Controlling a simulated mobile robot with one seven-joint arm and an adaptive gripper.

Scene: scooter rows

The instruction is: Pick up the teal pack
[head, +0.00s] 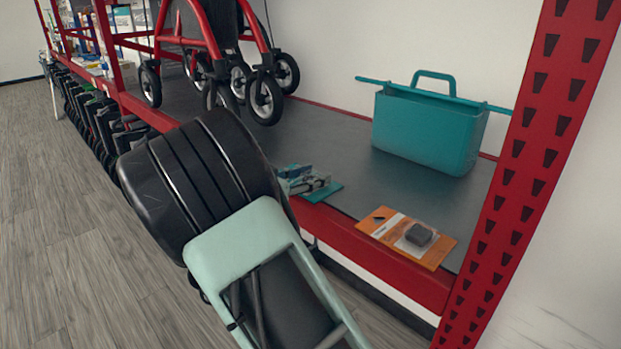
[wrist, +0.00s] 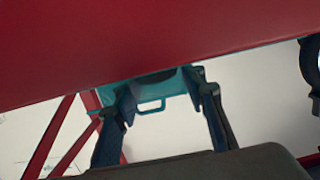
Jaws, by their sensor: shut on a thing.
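The teal pack (head: 325,191) shows in the head view at the front edge of the dark shelf. It has a flat teal card and a clear front with small parts. My arm covers its left side. In the wrist view my gripper (wrist: 165,92) has its two dark fingers apart, shut on the pack, at the red shelf beam (wrist: 150,45). The wrist view does not show the pack clearly, and a teal shape with a loop handle lies behind the fingers.
An orange pack (head: 407,237) lies right of the teal pack on the shelf (head: 345,150). A teal basket (head: 425,130) stands behind. A wheeled walker (head: 205,55) stands at the left. A red perforated upright (head: 530,160) bounds the right side.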

